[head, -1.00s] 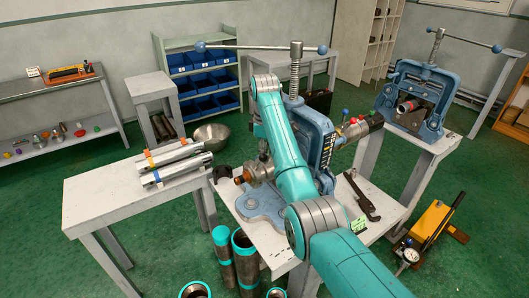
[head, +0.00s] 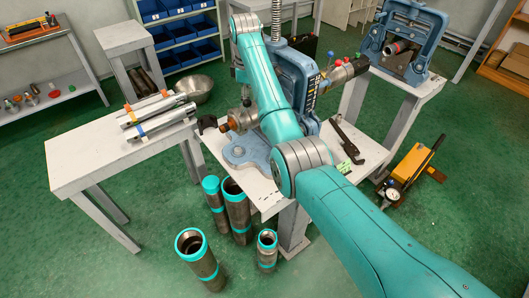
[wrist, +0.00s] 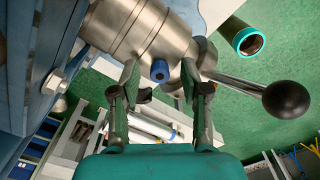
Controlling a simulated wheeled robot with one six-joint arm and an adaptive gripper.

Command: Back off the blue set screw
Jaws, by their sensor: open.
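The blue set screw (wrist: 160,70) shows in the wrist view on the side of a round grey metal body (wrist: 135,28), just beyond and between my fingertips. My gripper (wrist: 159,84) is open, one finger on each side of the screw. I cannot tell whether either finger touches the metal body. In the head view the blue vise (head: 300,72) stands on a white bench (head: 262,197), partly behind my arm. The screw and my fingertips cannot be made out there.
In the wrist view a lever with a black ball knob (wrist: 286,99) sticks out right of my fingers. A wrench (head: 350,142) lies on the bench. Upright pipes (head: 203,262) stand on the floor in front. A white table (head: 88,160) holding shiny pipes is at left.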

